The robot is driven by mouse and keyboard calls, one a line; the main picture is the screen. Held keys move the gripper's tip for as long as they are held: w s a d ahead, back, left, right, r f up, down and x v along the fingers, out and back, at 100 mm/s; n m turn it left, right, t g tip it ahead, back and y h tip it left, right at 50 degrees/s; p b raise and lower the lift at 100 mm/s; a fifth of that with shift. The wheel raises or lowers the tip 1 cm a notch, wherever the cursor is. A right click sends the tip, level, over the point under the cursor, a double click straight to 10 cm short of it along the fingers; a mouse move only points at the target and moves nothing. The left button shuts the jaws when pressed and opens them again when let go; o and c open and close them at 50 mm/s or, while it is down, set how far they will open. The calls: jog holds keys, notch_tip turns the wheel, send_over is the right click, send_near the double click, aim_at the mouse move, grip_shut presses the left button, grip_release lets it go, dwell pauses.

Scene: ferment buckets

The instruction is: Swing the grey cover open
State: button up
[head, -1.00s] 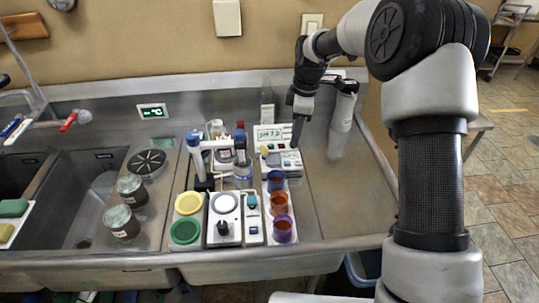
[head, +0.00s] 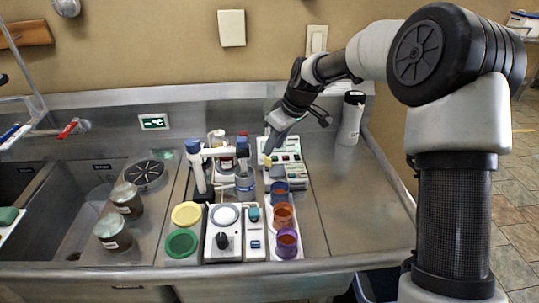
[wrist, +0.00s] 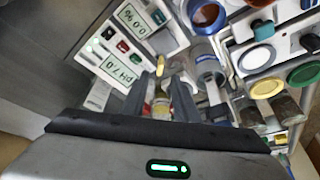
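The meter with several buttons (head: 286,158) stands near the back wall; its small screen reads 0.0% in the wrist view (wrist: 135,18). A yellow tab (head: 267,161) shows at its left end, beside a small grey part that I take for the grey cover (head: 276,173). Whether the cover is shut is hard to tell. My gripper (head: 268,147) points down just above the tab. In the wrist view my gripper (wrist: 163,92) has its two dark fingers apart, with the yellow tab (wrist: 161,68) ahead between them. Contact with it cannot be told.
A glass jar (head: 245,180) and a blue-capped stand (head: 197,170) are close on the left. A rack with blue (head: 279,189), orange (head: 282,214) and purple (head: 287,243) cups stands in front. A white bottle (head: 351,118) stands back right. The steel counter (head: 350,205) at right is clear.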

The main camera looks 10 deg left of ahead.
jog(key=x, duration=0.5)
jog(key=shift+a+f, duration=0.1)
jog(key=shift+f, duration=0.05)
grip_shut()
dwell(1.3)
